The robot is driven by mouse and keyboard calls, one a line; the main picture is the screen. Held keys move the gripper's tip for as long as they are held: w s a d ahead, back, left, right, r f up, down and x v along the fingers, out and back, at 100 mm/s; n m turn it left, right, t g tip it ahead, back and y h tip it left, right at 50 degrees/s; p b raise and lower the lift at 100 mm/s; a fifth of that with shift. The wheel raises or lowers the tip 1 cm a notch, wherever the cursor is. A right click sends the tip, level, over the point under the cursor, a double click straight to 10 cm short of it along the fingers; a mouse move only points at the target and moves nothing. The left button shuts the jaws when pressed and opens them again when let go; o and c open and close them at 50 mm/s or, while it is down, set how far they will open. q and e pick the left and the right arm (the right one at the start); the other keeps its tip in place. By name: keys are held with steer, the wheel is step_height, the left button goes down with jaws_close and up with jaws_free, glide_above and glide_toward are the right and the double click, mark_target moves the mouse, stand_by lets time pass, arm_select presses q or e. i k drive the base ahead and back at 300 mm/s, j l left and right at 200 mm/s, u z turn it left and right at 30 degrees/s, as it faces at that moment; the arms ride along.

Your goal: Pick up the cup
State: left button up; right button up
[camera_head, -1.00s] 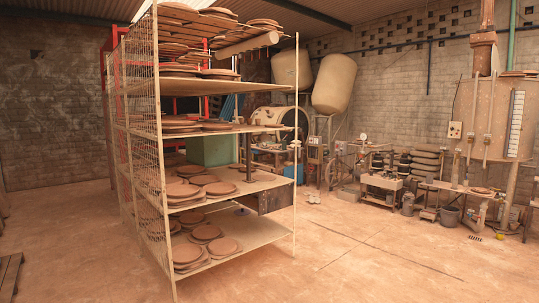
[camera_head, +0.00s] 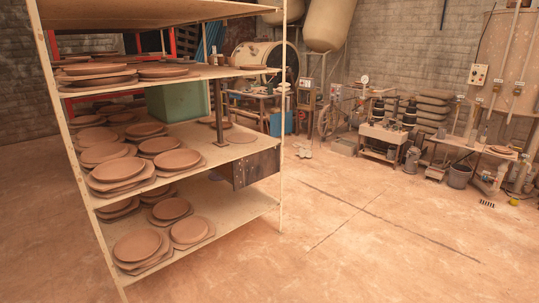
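No cup can be told for certain. Two small cup-like items (camera_head: 215,59) stand near the right end of the upper shelf board, too small to identify. Neither of my grippers is in view.
A tall wooden shelf rack (camera_head: 262,205) stands at left, with stacks of round clay plates (camera_head: 138,245) on several levels. A workbench (camera_head: 455,142) and a grey bucket (camera_head: 459,176) stand at the far right. The floor (camera_head: 370,235) right of the rack is mostly clear.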

mark_target(221, 60)
steer(key=i, duration=0.95)
steer(key=i+u, duration=0.1)
steer(key=i, duration=0.85)
steer(key=i+l, duration=0.15)
steer(key=i, duration=0.75)
steer(key=i+l+u, duration=0.15)
steer(key=i+u, duration=0.15)
steer(key=i, duration=0.2)
steer(key=i+l+u, duration=0.35)
steer(key=i, duration=0.2)
steer(key=i+l+u, duration=0.3)
steer(key=i, duration=0.2)
steer(key=l, duration=0.8)
steer(key=k+l+u, duration=0.1)
steer(key=l, duration=1.55)
steer(key=i+l, duration=0.25)
steer(key=i+l+u, duration=0.15)
steer(key=l, duration=0.3)
steer(key=i+l, duration=0.25)
steer(key=i+l+u, duration=0.1)
steer(key=i+l, duration=0.15)
steer(key=l, duration=0.25)
steer(key=i+l+u, duration=0.1)
steer(key=l, duration=0.25)
steer(key=i, duration=0.1)
